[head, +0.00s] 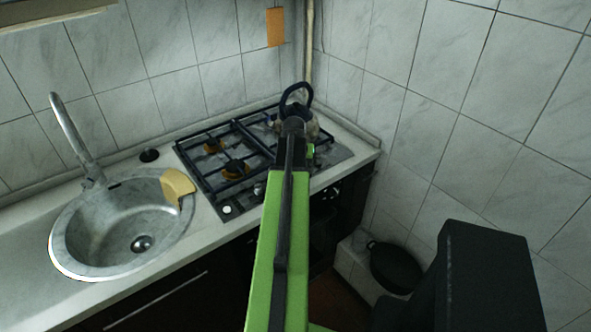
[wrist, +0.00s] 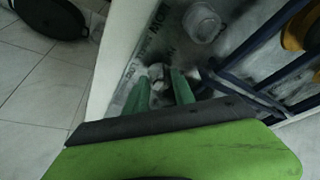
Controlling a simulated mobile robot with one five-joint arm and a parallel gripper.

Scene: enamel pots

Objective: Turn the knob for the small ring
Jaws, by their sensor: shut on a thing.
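The gas hob (head: 190,170) is set in the counter, with its control knobs on the front strip. Two pale knobs show in the head view: one at the front left (head: 228,210) and one further right (head: 258,188). In the wrist view, my gripper (wrist: 161,80) has its green fingers on either side of a small pale knob (wrist: 157,88) and is shut on it. Another round knob (wrist: 203,22) stands apart, further up in the wrist view. In the head view my arm hides the gripped knob. I cannot tell which ring it serves.
A kettle (head: 312,126) with a dark handle stands at the back right of the hob. Black pan supports (head: 238,122) cover the burners. A sink (head: 100,240) with a yellow cloth (head: 177,184) lies left. A dark pan (head: 394,268) is low at the right.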

